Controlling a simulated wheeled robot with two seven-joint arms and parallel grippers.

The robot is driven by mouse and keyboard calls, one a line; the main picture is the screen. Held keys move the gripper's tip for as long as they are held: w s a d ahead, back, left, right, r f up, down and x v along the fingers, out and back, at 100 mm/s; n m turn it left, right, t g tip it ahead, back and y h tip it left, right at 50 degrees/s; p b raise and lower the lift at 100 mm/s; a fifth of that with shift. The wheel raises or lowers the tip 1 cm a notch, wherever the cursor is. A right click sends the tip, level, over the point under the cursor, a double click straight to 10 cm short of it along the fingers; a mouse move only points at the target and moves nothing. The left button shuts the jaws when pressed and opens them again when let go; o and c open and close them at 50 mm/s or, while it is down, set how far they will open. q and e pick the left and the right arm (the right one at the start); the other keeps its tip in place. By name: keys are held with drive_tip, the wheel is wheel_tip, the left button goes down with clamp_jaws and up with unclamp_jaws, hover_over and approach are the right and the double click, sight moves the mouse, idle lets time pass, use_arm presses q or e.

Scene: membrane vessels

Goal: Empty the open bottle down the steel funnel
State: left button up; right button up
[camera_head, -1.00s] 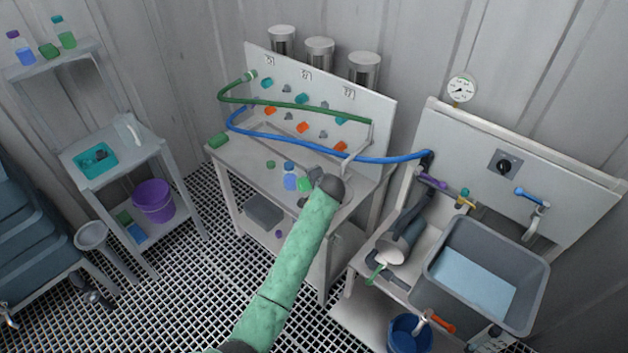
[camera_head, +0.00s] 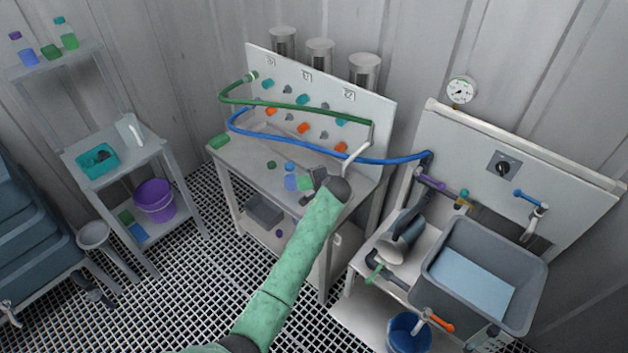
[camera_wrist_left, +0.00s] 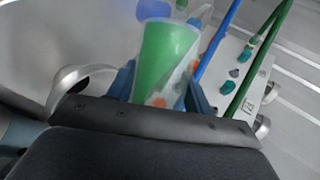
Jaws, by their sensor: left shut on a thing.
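My left arm reaches up from the bottom of the head view. Its gripper (camera_head: 312,179) is over the middle bench, shut on a translucent bottle with green contents (camera_head: 305,183). In the left wrist view the bottle (camera_wrist_left: 163,60) stands between the blue fingers (camera_wrist_left: 162,88); its mouth is not clear. A violet-blue bottle with a blue cap (camera_head: 291,181) is just left of it. A pale funnel-shaped bowl (camera_head: 92,234) sits low at the left, far from the gripper; I cannot tell if it is the steel funnel. My right gripper is not in view.
The middle bench (camera_head: 238,165) has a back panel with a green hose (camera_head: 290,107) and a blue hose (camera_head: 300,147). A grey sink basin (camera_head: 430,270) is at the right. A shelf with bottles (camera_head: 50,62) and a purple bucket (camera_head: 155,200) are at the left.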

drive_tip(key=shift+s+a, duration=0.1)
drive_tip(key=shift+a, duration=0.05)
use_arm(q)
drive_tip(key=shift+d+r, duration=0.15)
drive_tip(key=shift+d, duration=0.05)
drive_tip(key=shift+w+d+r+m+y, duration=0.1)
drive_tip(key=shift+d+r+m+y, duration=0.1)
drive_tip(key=shift+d+m+y, duration=0.1)
drive_tip(key=shift+w+d+r+y+p, duration=0.1)
drive_tip(key=shift+d+r+y+p, duration=0.05)
drive_tip(key=shift+d+y+p, duration=0.2)
drive_tip(key=shift+d, duration=0.15)
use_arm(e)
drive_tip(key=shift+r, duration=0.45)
use_arm(q)
drive_tip(key=shift+r, duration=0.15)
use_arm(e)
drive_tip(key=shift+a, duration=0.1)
